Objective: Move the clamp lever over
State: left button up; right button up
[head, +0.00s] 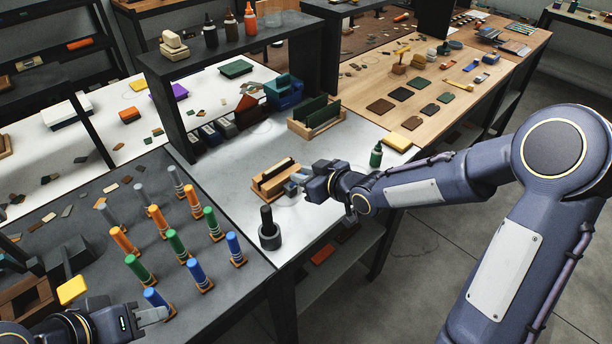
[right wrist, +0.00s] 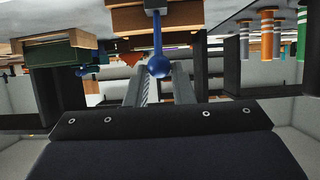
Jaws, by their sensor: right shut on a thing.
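The clamp (head: 268,186) is a wooden block with dark strips, standing on the grey bench top. In the right wrist view a dark blue lever with a round knob (right wrist: 158,67) sticks out from the wooden block (right wrist: 185,17). My right gripper (head: 296,187) is at the right side of the clamp. Its fingers (right wrist: 160,85) lie on either side of the knob, shut on the lever. In the head view the gripper hides the lever. My left gripper (head: 155,315) is at the lower left, near a blue-topped cylinder; its finger gap is unclear.
A dark stamp-like tool (head: 269,236) stands in front of the clamp. Several coloured cylinders (head: 176,245) stand on the left bench. A wooden rack with green boards (head: 318,125) is behind, and a green bottle (head: 376,155) is beside my right arm.

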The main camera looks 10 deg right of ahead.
jog(key=shift+w+a+r, duration=0.5)
jog(key=shift+w+r, duration=0.05)
jog(key=shift+w, duration=0.2)
jog(key=shift+c, duration=0.6)
grip_shut()
jog(key=shift+f, duration=0.1)
jog(key=shift+w+a+r, duration=0.2)
jog(key=shift+w+a, duration=0.15)
jog(key=shift+w, duration=0.15)
jog(key=shift+w+a+r, duration=0.2)
jog(key=shift+w+a, duration=0.15)
jog(key=shift+w, duration=0.1)
jog(key=shift+o, duration=2.2)
grip_release()
